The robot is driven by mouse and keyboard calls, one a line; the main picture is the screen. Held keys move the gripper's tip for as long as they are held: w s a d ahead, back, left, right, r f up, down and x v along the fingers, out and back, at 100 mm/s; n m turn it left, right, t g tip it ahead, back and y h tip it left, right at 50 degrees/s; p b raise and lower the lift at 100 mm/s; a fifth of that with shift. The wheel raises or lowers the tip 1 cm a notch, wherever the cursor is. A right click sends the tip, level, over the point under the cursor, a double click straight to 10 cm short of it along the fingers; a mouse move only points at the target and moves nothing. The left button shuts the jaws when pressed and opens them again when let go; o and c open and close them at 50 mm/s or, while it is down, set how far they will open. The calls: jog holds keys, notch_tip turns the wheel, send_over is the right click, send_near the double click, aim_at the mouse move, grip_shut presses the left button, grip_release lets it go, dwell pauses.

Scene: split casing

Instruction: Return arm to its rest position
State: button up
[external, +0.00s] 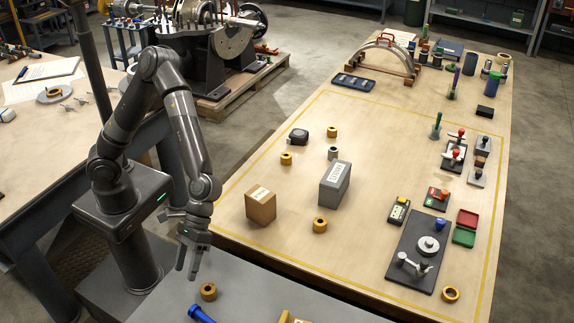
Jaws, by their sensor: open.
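My gripper (192,262) hangs at the end of my dark grey arm, pointing down, at the near left of the long wooden table (270,190). Its fingers are apart with nothing between them. It is close to the near grey surface (255,295), just above and left of a brass ring (208,291) in the picture. I cannot tell the exact height of the fingertips. My arm rises from its base, bends at a high elbow and comes down to the right.
A cardboard box (260,205), a grey block (334,184) and several brass rings stand on the long table. A blue bolt-like part (200,314) lies on the near surface. A workbench (40,120) is at left and a large machine (205,45) behind. The long table's middle is fairly clear.

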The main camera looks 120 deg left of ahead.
jog(key=s+m+y, duration=0.1)
jog(key=s+a+m+t+y, duration=0.1)
jog(key=s+m, duration=0.1)
jog(key=s+m+y, duration=0.1)
jog(key=m, duration=0.1)
jog(key=shift+s+a+r+y, duration=0.15)
jog(key=shift+s+r+y, duration=0.05)
jog(key=shift+r+y, duration=0.2)
jog(key=s+a+r+m+t+y, duration=0.1)
jog(key=s+a+r+m, duration=0.1)
jog(key=s+a+r, duration=0.2)
jog(key=s+a+r+m+t+y, duration=0.1)
jog(key=s+a+r+m+y, duration=0.1)
jog(key=s+a, duration=0.6)
jog(key=s+a+r+m+t+y, duration=0.1)
jog(key=s+a+r+m, duration=0.2)
jog(key=s+a+r, duration=0.3)
jog(key=s, duration=0.4)
jog(key=shift+s+a+r+m+t+y, duration=0.3)
jog(key=shift+s+a+r+t+y, duration=0.05)
jog(key=shift+s+r+t+y, duration=0.05)
